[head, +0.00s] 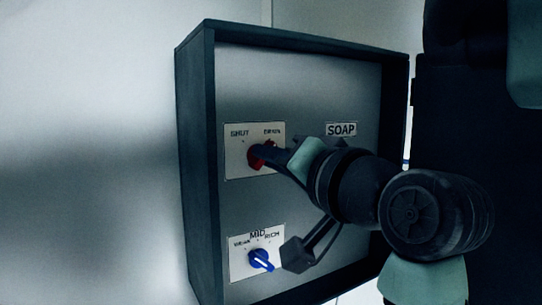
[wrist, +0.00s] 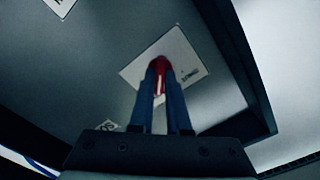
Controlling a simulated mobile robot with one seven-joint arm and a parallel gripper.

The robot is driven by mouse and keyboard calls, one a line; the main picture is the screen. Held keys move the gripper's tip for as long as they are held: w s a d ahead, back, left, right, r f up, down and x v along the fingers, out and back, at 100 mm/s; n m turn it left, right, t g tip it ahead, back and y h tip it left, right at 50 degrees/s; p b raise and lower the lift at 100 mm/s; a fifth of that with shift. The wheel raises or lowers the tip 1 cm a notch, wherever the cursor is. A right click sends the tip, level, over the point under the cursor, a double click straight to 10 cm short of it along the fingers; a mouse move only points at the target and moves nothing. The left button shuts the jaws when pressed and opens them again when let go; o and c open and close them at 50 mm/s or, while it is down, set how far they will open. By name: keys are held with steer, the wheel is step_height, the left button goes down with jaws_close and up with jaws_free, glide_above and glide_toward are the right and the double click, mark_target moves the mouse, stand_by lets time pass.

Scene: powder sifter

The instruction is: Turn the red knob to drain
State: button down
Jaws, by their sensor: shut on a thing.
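The red knob (head: 256,160) sits on a white label plate (head: 237,167) marked SHUT at left and DRAIN at right, in the upper part of the panel. My gripper (head: 259,152) is shut on the knob and partly covers it and the word DRAIN. In the wrist view the red knob (wrist: 160,66) shows between the two fingers (wrist: 157,82), in front of the plate (wrist: 184,52). A white pointer line on the knob shows in the wrist view. Its exact setting is hard to read behind the fingers.
A blue knob (head: 261,259) with a white pointer sits below on a plate marked WEAK, MID and RICH. A SOAP label (head: 341,129) is at the right. The dark box frame (head: 197,160) stands out around the recessed panel. Bare wall (head: 90,150) lies to the left.

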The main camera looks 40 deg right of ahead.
steer(key=shift+f, duration=0.1)
stand_by(0.3)
steer(key=c, duration=0.9)
jaws_free()
steer(key=shift+m, duration=0.3)
steer(key=v, duration=1.3)
steer(key=shift+d, duration=0.1)
